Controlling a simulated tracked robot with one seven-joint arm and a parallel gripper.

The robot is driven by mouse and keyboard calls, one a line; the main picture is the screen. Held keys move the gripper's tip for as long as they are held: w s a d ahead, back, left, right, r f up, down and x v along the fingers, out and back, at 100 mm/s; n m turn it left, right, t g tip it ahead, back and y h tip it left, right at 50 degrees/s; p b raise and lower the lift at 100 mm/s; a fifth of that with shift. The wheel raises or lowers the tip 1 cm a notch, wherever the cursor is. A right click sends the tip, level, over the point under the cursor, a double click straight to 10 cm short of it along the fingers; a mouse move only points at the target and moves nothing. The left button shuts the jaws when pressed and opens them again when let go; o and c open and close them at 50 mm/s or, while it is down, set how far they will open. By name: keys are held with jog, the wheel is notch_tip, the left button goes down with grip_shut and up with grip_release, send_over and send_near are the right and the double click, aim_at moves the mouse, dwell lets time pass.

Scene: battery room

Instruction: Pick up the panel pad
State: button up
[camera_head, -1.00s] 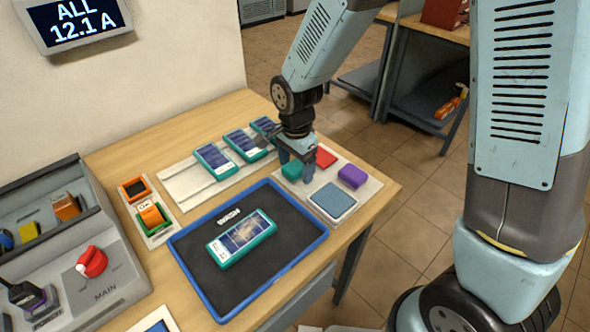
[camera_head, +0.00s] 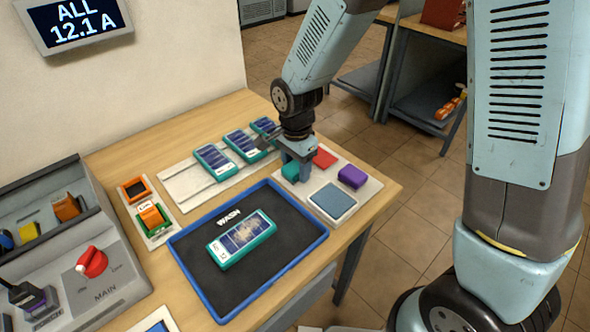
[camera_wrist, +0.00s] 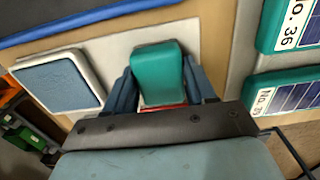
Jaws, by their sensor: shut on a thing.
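A teal block pad (camera_head: 290,172), which I take to be the panel pad, stands on the pale holder board (camera_head: 366,190) at the table's right side. My gripper (camera_head: 297,166) points down over it, with its fingers on either side. In the wrist view, the teal pad (camera_wrist: 158,72) sits between the two blue-grey fingers of my gripper (camera_wrist: 161,85), which are shut on it. Whether it is clear of the board cannot be told. A red pad (camera_head: 325,157) lies just behind it, and a purple pad (camera_head: 352,176) to its right.
A blue square pad in a white frame (camera_head: 333,201) is on the same board. A blue-rimmed black WASH tray (camera_head: 197,263) holds a teal-framed panel (camera_head: 241,239). Several similar panels (camera_head: 215,160) lie on a rack behind. A console with a red switch (camera_head: 92,262) is at left.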

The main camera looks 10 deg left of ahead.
aim_at(296, 165)
jog(key=shift+r, duration=0.1)
jog(key=shift+r, duration=0.3)
notch_tip(296, 165, up, 2)
jog(key=shift+r, duration=0.1)
jog(key=s+d+r, duration=0.7)
jog(key=s+r, duration=0.3)
jog(key=s, duration=0.2)
jog(key=shift+d, duration=0.15)
